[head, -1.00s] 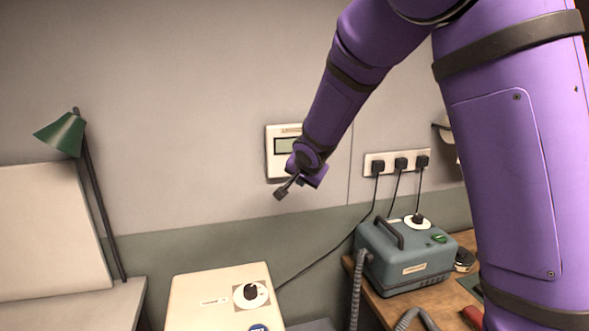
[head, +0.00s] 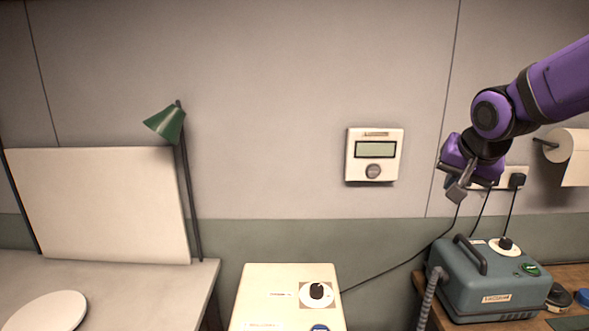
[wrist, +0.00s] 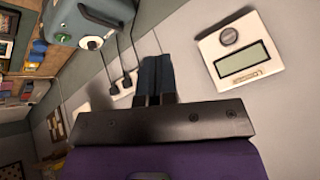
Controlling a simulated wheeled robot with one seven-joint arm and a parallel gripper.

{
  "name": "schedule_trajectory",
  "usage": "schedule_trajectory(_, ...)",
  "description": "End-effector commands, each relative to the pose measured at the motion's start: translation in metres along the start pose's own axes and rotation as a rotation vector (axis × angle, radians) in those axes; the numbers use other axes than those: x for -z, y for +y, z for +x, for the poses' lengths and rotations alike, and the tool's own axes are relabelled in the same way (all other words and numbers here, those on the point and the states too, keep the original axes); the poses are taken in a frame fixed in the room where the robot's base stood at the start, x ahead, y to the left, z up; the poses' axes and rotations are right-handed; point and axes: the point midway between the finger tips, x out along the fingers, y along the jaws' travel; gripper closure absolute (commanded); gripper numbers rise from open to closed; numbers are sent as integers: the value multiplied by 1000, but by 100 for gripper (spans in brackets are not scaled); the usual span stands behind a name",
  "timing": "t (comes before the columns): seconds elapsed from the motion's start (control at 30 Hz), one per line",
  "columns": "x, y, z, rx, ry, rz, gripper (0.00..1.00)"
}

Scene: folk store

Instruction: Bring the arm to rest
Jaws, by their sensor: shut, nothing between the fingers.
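My gripper (head: 456,190) is at the right in the head view, in front of the wall and above the grey-blue machine. Its fingers are shut with nothing between them. In the wrist view my gripper (wrist: 153,60) shows its two dark fingers together. My purple arm reaches in from the right edge, bent at the wrist, and the gripper points down and to the left. It appears apart from the wall and the machine. It hides part of the socket strip behind it.
A wall panel with a display (head: 374,155) is left of my gripper. The grey-blue machine (head: 480,285) with a handle and hose stands on a wooden bench below. A cream box (head: 262,290) with a knob, a green lamp (head: 167,122) and a paper roll (head: 574,150) are around.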

Motion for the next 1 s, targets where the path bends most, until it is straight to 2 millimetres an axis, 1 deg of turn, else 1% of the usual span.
schedule_trajectory(0.03, -7, 9, -16, 4, -7, -22, 100)
schedule_trajectory(0.2, -39, 33, -58, 7, -44, -133, 100)
schedule_trajectory(0.27, -52, 41, -72, 8, -55, -176, 100)
schedule_trajectory(0.4, -85, 57, -102, 8, -80, -278, 100)
schedule_trajectory(0.5, -109, 67, -119, 6, -95, -352, 100)
schedule_trajectory(0.6, -129, 74, -131, 3, -107, -414, 100)
schedule_trajectory(0.73, -147, 79, -140, -1, -120, -469, 100)
schedule_trajectory(1.0, -149, 80, -140, -1, -122, -475, 100)
